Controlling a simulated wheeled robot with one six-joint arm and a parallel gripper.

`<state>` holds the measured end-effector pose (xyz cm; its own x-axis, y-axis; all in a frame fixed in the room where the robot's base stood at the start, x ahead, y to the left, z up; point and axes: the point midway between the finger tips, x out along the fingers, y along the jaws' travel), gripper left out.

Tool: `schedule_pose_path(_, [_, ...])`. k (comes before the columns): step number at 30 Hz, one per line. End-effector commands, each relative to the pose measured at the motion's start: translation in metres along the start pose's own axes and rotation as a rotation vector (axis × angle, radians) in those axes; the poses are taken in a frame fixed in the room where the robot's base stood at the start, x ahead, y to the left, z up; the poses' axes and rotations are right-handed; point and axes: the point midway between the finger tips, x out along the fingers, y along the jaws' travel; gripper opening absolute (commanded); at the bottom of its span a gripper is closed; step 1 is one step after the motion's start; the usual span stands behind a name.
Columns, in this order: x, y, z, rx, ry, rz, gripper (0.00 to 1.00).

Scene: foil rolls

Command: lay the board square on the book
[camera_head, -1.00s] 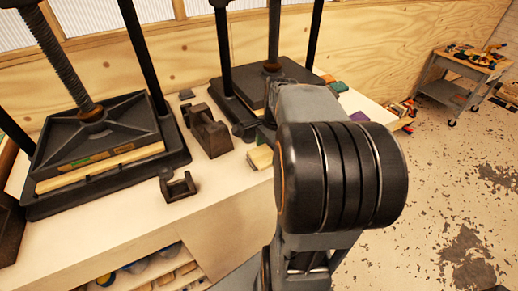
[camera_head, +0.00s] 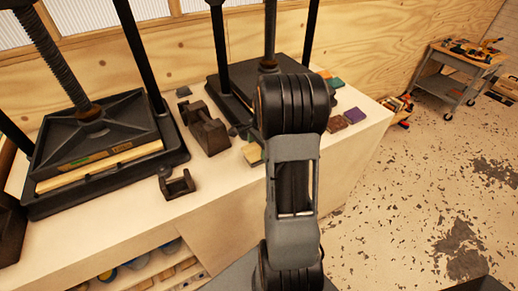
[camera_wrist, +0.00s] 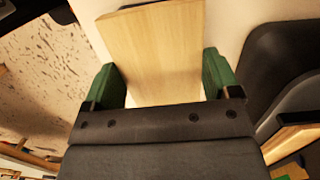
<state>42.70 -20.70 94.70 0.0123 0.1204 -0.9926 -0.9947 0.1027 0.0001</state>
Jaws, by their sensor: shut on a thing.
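My gripper (camera_wrist: 160,82) has green fingers and is shut on a pale wooden board (camera_wrist: 153,45), seen in the wrist view. The board extends away from the fingers, with its near edge by the dark palm. In the head view my arm hides most of the gripper. A small pale wooden piece (camera_head: 252,153) shows just left of the arm; I cannot tell whether it is the held board. Small book-like items, one purple (camera_head: 355,115) and one brown (camera_head: 336,123), lie at the bench's right end. I cannot tell which thing is the task's book.
A black screw press (camera_head: 95,130) with a pale wooden slab stands at the left of the bench (camera_head: 110,226). A second press (camera_head: 228,95) stands behind my arm. A dark block (camera_head: 204,130) and a small dark bracket (camera_head: 177,184) lie between. A cart (camera_head: 455,75) stands far right.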

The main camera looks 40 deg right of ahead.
Motion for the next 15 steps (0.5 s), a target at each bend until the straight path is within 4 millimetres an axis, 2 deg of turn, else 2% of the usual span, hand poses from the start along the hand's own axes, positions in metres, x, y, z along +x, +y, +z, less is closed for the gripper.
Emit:
schedule_pose_path(3, [0.013,0.001,-0.002,0.001,-0.001,0.001,0.58])
schedule_pose_path(15, [0.019,0.001,-0.002,0.001,0.000,0.000,0.58])
